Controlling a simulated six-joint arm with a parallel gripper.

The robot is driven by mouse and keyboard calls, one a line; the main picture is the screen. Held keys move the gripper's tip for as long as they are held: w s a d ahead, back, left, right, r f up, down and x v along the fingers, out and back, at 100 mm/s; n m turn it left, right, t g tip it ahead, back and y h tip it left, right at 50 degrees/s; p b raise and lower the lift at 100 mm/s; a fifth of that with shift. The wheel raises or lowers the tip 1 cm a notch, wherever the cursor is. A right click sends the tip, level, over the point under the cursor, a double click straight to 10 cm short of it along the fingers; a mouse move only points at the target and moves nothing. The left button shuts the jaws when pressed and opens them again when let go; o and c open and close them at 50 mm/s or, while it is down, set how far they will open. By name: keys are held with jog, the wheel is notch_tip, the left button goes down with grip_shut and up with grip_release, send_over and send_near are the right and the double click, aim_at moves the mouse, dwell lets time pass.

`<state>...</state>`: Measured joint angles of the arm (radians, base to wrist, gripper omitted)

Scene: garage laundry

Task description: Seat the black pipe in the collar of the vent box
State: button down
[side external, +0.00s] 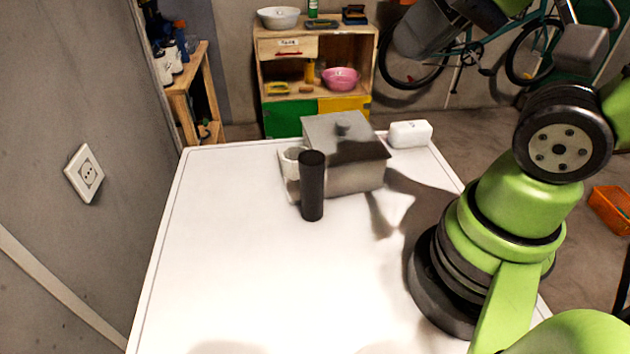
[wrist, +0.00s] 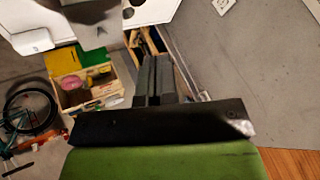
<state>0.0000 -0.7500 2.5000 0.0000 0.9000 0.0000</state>
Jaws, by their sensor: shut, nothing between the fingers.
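The black pipe (side external: 312,188) stands upright on the white table in the side external view, in front of the vent box. The grey vent box (side external: 354,178) has a lid with a knob. A pale collar (side external: 290,158) sits at its left side, partly hidden by the pipe. The pipe's foot appears to be on the tabletop in front of the collar; whether they touch I cannot tell. The box also shows at the top of the wrist view (wrist: 97,36). My gripper (wrist: 154,62) is shut and empty in the wrist view, away from the pipe.
A white block (side external: 409,134) lies on the table (side external: 220,260) behind and right of the box. The table's left and front areas are clear. A wooden shelf unit (side external: 290,75) stands beyond the table; a wall with a socket (side external: 85,173) is at left.

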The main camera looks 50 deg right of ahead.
dwell(0.4)
jog(key=c, duration=0.6)
grip_release()
jog(key=g+h, duration=0.2)
jog(key=g, duration=0.3)
send_near(312, 159)
jog(key=shift+g+h, duration=0.3)
jog(key=shift+w+d+f, duration=0.1)
jog(key=shift+w+f, duration=0.25)
jog(key=shift+f, duration=1.55)
jog(key=shift+w+a+f, duration=0.1)
jog(key=shift+w+f, duration=0.25)
jog(key=shift+f, duration=1.55)
jog(key=shift+w+d+f, duration=0.1)
jog(key=shift+w+f, duration=0.25)
jog(key=shift+f, duration=1.55)
